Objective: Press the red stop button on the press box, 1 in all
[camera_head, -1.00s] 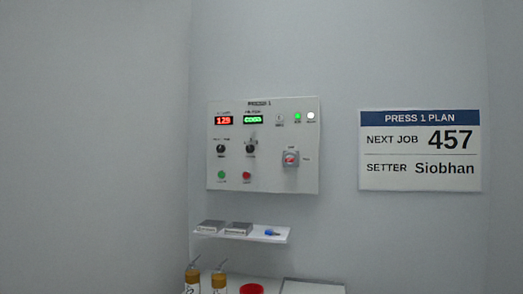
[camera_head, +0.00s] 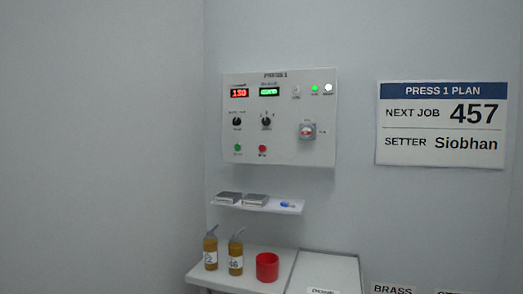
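The press box (camera_head: 280,118) is a pale panel on the back wall, headed "PRESS 1". Its red stop button (camera_head: 262,148) is the small round one at the lower middle, right of a green button (camera_head: 238,147). A larger red knob or switch on a grey plate (camera_head: 308,131) is at the right of the panel. A red display (camera_head: 240,93) reads about 130 and a green display (camera_head: 269,91) is beside it. Neither of my grippers is in view.
A lower table (camera_head: 240,280) holds two amber bottles (camera_head: 223,253) and a red cup (camera_head: 267,266). A plan sign (camera_head: 442,124) hangs at right.

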